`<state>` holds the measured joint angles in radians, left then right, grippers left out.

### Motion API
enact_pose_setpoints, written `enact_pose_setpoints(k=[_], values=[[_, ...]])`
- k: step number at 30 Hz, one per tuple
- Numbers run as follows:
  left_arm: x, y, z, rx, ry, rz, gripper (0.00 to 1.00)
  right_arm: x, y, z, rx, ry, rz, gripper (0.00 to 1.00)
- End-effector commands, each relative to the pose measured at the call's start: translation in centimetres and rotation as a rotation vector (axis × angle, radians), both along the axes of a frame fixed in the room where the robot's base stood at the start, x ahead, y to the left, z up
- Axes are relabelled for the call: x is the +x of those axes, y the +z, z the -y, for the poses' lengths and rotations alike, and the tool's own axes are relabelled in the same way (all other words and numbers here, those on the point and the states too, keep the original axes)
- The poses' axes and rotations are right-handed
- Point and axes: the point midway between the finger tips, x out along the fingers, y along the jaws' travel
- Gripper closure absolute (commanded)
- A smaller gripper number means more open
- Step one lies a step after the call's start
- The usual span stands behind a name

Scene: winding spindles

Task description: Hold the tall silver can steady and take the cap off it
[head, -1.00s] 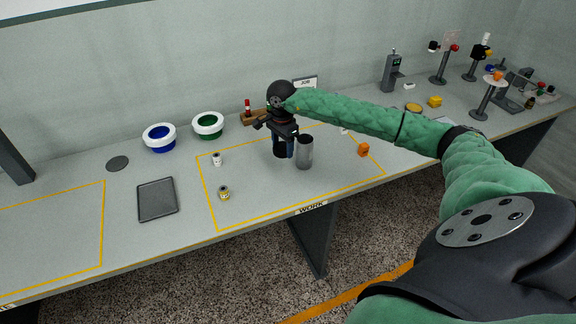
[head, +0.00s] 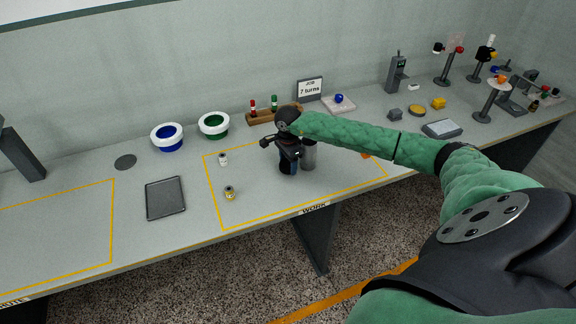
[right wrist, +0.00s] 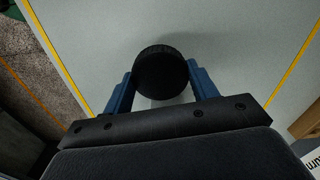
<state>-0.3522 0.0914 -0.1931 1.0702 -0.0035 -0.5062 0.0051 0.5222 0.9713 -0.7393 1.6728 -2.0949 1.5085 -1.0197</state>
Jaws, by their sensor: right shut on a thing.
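The tall silver can (head: 309,156) stands upright in the marked work area in the head view, partly hidden by my right gripper and arm. My right gripper (head: 289,160) is just left of it. In the right wrist view its blue fingers (right wrist: 160,85) are shut on a black, ridged round cap (right wrist: 160,70). I cannot tell whether the cap touches the table. My left gripper is not in view.
Small white (head: 223,159) and yellow (head: 230,193) pieces stand left of my gripper. A dark tray (head: 165,198), blue (head: 167,137) and green (head: 213,125) bins lie further left. A wooden rack (head: 262,117) and a "7 turns" sign (head: 310,88) are behind. An orange block (head: 366,156) is mostly hidden by my arm.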

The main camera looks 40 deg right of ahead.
Motion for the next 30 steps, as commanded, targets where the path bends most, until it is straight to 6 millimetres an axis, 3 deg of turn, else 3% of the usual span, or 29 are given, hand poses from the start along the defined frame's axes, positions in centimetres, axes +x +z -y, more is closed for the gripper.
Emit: enact_pose_setpoints(k=[8,22,23,24,26,30], values=[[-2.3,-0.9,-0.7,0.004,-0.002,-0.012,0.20,0.0,-2.4,0.0,0.000,0.000,0.000,0.69],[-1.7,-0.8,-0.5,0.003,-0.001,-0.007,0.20,0.0,-2.7,0.0,0.000,0.000,0.001,0.69],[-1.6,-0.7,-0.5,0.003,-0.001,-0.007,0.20,0.0,-2.7,0.0,0.000,0.000,0.001,0.40],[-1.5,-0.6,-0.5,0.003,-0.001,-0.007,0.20,0.0,-2.7,0.0,0.000,0.000,0.001,0.32],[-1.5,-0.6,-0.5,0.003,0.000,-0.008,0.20,0.0,-2.7,0.0,0.000,0.000,0.001,0.20],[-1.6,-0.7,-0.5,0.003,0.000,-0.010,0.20,0.0,-2.7,0.0,0.000,0.000,0.000,0.20]])
